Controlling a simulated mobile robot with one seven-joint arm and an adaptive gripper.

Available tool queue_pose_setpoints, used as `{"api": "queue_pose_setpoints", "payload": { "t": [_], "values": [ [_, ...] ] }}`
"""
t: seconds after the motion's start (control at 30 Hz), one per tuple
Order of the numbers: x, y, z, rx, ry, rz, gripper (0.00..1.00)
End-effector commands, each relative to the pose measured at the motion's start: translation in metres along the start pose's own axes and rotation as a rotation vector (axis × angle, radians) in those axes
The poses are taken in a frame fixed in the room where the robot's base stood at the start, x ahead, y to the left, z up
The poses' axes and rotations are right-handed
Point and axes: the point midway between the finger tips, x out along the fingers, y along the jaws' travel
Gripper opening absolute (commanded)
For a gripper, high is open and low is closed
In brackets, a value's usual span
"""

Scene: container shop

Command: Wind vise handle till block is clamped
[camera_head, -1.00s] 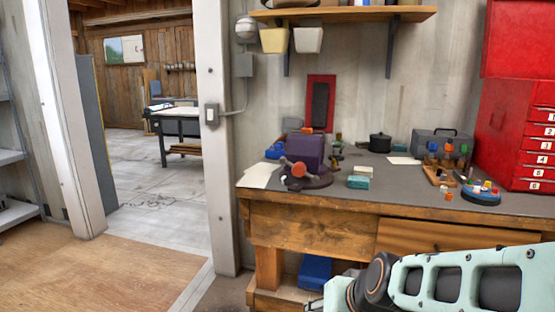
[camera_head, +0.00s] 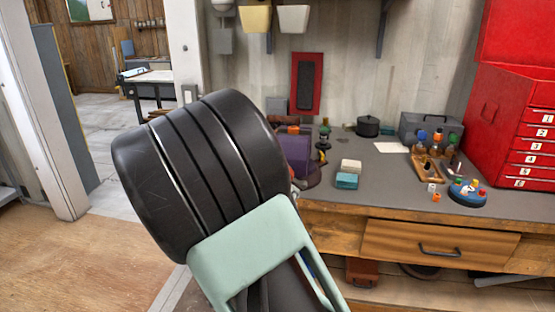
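The purple vise (camera_head: 297,150) stands on a dark round base (camera_head: 314,176) at the left part of the workbench (camera_head: 395,185). My own arm, a large black joint and a pale green link, covers its left side. The red vise handle end is mostly or fully hidden behind my arm. I cannot tell from here whether a block sits in the jaws. My gripper is not in view.
White and teal blocks (camera_head: 347,181) lie right of the vise. A wooden tool rack (camera_head: 428,165), a blue round tray (camera_head: 467,195) and a red drawer cabinet (camera_head: 512,140) stand further right. A black pot (camera_head: 368,126) is at the back. Bench surface in the middle is clear.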

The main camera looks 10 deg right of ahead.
Motion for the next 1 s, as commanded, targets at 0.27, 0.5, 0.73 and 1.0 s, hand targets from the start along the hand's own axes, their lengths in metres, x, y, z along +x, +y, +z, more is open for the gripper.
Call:
{"api": "queue_pose_setpoints", "payload": {
  "t": [0.27, 0.5, 0.73, 1.0],
  "values": [
    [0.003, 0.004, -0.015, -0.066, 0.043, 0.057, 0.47],
    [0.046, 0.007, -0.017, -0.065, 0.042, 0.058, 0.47],
    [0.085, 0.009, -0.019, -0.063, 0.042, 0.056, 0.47],
    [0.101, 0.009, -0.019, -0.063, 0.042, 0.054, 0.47]
  ]
}}
